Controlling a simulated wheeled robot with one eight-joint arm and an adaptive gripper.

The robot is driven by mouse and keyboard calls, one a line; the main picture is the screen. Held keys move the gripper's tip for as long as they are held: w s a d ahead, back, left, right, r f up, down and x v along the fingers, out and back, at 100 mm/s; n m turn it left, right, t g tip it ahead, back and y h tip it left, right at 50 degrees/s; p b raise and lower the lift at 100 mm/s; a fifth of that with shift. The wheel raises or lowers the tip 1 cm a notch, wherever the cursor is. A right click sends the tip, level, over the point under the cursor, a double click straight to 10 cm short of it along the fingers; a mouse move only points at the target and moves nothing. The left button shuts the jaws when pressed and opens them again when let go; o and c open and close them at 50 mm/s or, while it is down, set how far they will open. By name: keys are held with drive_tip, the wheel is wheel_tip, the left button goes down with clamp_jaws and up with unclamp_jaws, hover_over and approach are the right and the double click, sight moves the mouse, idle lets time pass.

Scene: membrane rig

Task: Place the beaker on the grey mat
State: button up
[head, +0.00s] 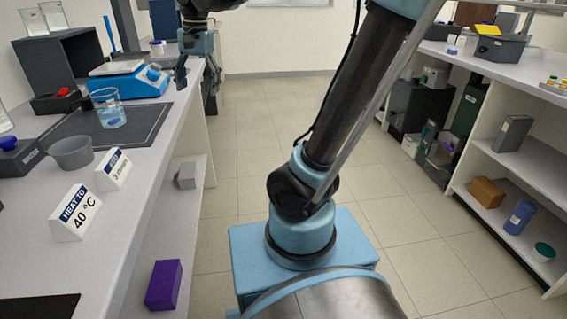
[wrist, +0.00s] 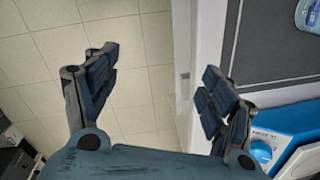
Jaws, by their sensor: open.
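The beaker (head: 109,109) is clear glass with bluish contents. The mat also shows in the wrist view (wrist: 270,60), with part of the beaker (wrist: 309,14) at the upper right corner. My gripper (head: 199,80) is beyond the bench's right edge, to the right of the beaker and apart from it. In the wrist view my gripper (wrist: 158,88) has its fingers wide apart, with only floor and the bench edge between them.
A blue hotplate (head: 128,80) stands behind the mat. A grey bowl (head: 71,152) and two signs, one reading "HEAT TO 40 °C" (head: 75,212), stand nearer on the bench. A black box shelf (head: 65,68) stands at the back left. The floor (head: 240,140) between the benches is clear.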

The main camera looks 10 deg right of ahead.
drive_tip(key=s+d+f+n, duration=0.1)
drive_tip(key=s+d+f, duration=0.3)
drive_tip(key=d+f, duration=0.3)
drive_tip(key=s+d+f+n+t, duration=0.1)
drive_tip(key=s+d+f+n, duration=0.1)
drive_tip(key=s+d+f, duration=0.3)
drive_tip(key=s+d+f+n+h, duration=0.1)
drive_tip(key=s+d+f, duration=0.4)
drive_tip(key=d+f, duration=0.5)
drive_tip(key=shift+d+f+n+t, duration=0.15)
drive_tip(key=shift+d+n+t, duration=0.25)
drive_tip(key=shift+n, duration=0.1)
